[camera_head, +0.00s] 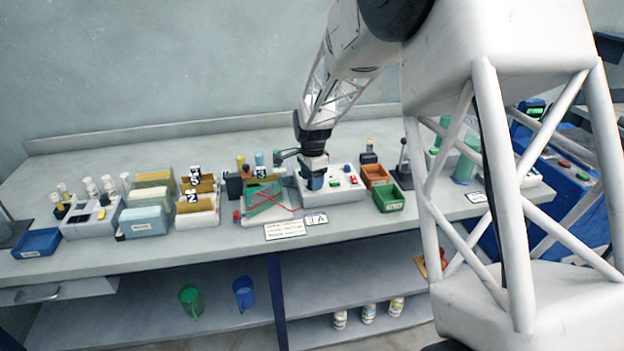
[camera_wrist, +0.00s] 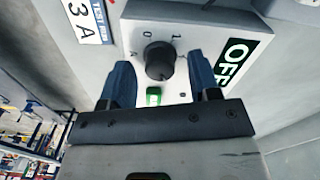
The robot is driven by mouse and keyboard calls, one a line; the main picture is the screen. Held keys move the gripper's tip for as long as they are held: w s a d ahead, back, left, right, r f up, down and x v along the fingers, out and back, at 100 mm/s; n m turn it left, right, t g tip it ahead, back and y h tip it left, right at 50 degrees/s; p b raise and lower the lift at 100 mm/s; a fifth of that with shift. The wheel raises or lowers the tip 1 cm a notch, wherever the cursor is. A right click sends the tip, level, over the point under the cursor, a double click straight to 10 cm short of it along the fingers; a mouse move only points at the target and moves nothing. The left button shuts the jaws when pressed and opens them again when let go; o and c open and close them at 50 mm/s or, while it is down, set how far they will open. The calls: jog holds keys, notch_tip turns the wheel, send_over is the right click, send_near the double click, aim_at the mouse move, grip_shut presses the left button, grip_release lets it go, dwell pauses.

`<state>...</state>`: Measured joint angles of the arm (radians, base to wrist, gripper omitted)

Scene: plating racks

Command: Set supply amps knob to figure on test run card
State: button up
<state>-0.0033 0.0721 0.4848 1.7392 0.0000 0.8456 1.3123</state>
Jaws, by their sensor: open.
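The supply amps knob (camera_wrist: 159,60) is a round black knob on the white supply box, with a dial scale around it, in the wrist view. My gripper (camera_wrist: 161,82) is open, its two blue fingers on either side of the knob; I cannot tell whether they touch it. In the head view my gripper (camera_head: 314,180) is over the left part of the supply box (camera_head: 345,188) and hides the knob. The test run card (camera_wrist: 90,18) reads "TEST RUN" and "3 A"; it also shows in the head view (camera_head: 316,219) at the bench's front edge.
A green-lit switch (camera_wrist: 153,97) and an "OFF" label (camera_wrist: 236,60) are on the box near my fingers.

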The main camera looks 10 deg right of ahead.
jog(key=shift+r, duration=3.8)
jog(key=shift+s+r, duration=0.35)
jog(key=shift+s, duration=0.05)
jog(key=s+r+n+t, duration=0.1)
jog(key=s+r+n, duration=0.3)
jog(key=s, duration=0.7)
jog(key=s+r+n, duration=0.3)
jog(key=s, duration=0.8)
jog(key=s+r+n+t, duration=0.1)
jog(key=s+r+n, duration=0.3)
jog(key=s, duration=0.7)
jog(key=s+f+n, duration=0.2)
jog(key=s+n, duration=0.1)
jog(key=s, duration=0.8)
jog(key=shift+d+n+t, duration=0.3)
jog(key=shift+n, duration=0.1)
